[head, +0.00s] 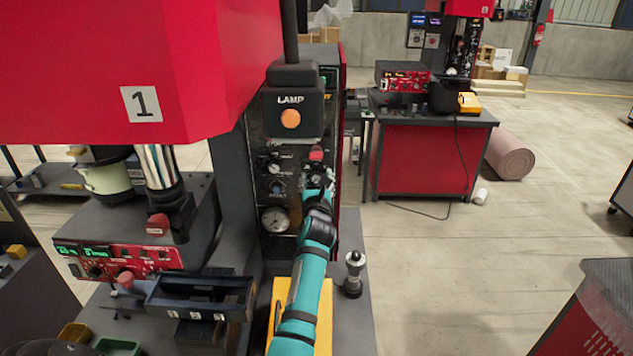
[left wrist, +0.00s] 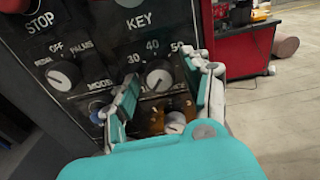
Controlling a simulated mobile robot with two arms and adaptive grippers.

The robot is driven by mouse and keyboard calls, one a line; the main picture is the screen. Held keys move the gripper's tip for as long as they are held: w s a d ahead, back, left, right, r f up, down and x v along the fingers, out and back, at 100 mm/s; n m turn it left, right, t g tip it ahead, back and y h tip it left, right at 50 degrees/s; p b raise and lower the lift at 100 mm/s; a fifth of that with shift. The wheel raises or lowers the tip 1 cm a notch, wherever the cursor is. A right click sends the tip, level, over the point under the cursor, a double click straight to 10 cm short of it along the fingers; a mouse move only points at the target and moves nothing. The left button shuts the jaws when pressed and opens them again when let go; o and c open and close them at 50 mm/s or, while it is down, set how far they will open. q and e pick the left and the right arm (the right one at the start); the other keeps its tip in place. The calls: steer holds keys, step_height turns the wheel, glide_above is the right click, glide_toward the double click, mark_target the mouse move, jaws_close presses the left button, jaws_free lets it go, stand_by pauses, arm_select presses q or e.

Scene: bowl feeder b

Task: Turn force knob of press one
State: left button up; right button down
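Press one is the red machine (head: 225,60) marked "1" at the left of the head view. Its dark control panel (head: 264,170) faces right of the column. In the left wrist view, a black and white knob (left wrist: 158,78) sits on a scale marked 30, 40 and 50; its own name is hidden. My left gripper (head: 318,183) is at the panel. In the left wrist view its fingers (left wrist: 162,88) are apart, one on each side of this knob. I cannot tell whether they touch it. My right gripper is not in view.
A selector knob (left wrist: 63,76) marked OFF and PALMS is left of the scale. A smaller white knob (left wrist: 175,122) is below, on a brass-coloured plate. A lamp box (head: 291,105) hangs above my left gripper. A dark metal fitting (head: 353,275) stands on the bench to the right.

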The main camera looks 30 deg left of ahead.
arm_select(q)
steer(key=shift+f, duration=0.1)
steer(key=shift+v, duration=3.75)
